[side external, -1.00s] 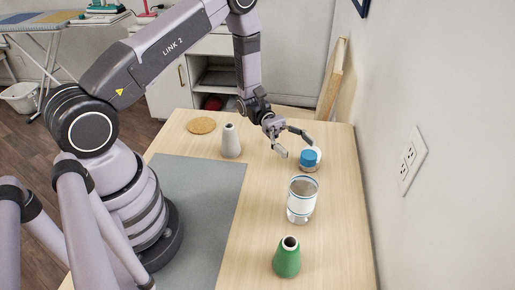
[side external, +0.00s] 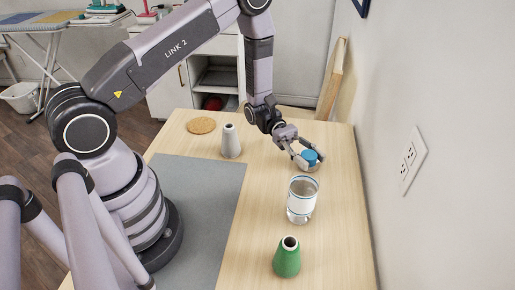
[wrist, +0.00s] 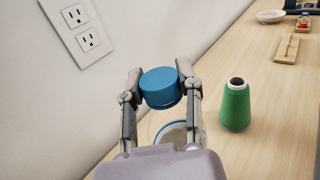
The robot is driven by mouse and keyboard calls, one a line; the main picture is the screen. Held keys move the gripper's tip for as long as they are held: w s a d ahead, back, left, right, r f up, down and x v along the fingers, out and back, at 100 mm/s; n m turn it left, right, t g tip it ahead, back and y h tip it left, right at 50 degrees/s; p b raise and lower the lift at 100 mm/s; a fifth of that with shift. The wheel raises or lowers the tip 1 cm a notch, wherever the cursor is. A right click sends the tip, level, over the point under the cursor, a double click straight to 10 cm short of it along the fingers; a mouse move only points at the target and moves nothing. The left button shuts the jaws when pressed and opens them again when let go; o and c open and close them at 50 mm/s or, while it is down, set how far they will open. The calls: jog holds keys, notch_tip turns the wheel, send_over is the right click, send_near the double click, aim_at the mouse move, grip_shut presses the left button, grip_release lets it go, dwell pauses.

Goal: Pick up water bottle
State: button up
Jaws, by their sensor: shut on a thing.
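My gripper (side external: 307,160) is shut on a round blue cap-like thing (side external: 312,158) near the back right of the table. In the wrist view my gripper's fingers (wrist: 160,88) press its two sides, and its ribbed blue top (wrist: 160,86) shows between them. I cannot tell how much body is under it, or whether it is off the table. A clear cylinder with a white band and blue rings (side external: 301,200) stands upright in front of it, apart from my gripper. Its blue-ringed rim (wrist: 172,131) shows below the blue thing in the wrist view.
A green cone spool (side external: 287,257) stands at the front and a pale cone spool (side external: 230,141) to the left. A cork disc (side external: 201,125) lies at the back left. A grey mat (side external: 207,190) covers the left side. The wall with an outlet (side external: 407,168) is close on the right.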

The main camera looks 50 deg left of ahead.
grip_shut()
